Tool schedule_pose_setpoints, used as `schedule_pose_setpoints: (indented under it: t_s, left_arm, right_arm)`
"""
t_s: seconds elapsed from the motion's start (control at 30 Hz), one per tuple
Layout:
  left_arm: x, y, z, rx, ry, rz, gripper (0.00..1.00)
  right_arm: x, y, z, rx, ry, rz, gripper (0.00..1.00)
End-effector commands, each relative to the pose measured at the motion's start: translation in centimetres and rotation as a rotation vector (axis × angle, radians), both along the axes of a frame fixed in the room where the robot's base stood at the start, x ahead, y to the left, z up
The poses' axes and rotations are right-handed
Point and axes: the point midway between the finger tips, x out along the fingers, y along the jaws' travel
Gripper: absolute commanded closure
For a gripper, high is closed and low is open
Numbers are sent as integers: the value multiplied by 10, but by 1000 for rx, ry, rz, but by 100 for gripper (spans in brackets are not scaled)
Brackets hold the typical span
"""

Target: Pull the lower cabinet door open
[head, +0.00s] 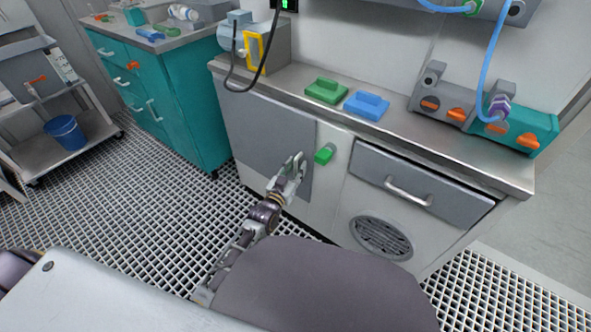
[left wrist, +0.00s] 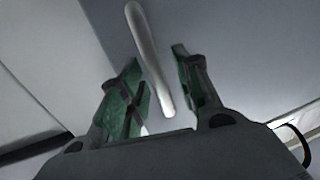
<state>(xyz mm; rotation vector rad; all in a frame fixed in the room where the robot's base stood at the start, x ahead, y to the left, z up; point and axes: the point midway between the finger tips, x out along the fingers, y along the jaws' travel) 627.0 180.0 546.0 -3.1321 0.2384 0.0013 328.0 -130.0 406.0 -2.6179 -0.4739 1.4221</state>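The lower cabinet door (head: 262,125) is a grey panel at the left of the workbench front, and it looks shut. My left gripper (head: 298,166) is at the right part of this door. In the left wrist view its two green-padded fingers (left wrist: 157,68) are open, one on each side of a pale bar handle (left wrist: 144,40). The handle runs between the fingers, with a gap visible on the right; contact on the left is unclear. In the head view the gripper hides the handle. My right gripper is not in view.
A drawer (head: 420,184) with a handle and a round vent (head: 381,237) are further right. A teal cabinet (head: 187,110) stands to the left. The grating floor (head: 160,215) before the door is clear.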

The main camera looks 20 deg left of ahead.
Motion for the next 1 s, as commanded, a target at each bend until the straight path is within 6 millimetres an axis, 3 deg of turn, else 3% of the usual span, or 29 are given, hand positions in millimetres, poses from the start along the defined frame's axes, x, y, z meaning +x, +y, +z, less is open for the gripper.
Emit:
schedule_pose_setpoints:
  t_s: [0.23,0.5,1.0]
  left_arm:
    - [0,0,0,0,0,0,67]
    - [0,0,0,0,-1,0,100]
    - [-2,1,1,0,-1,-3,100]
  right_arm:
    - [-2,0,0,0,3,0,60]
    - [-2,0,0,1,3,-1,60]
    - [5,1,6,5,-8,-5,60]
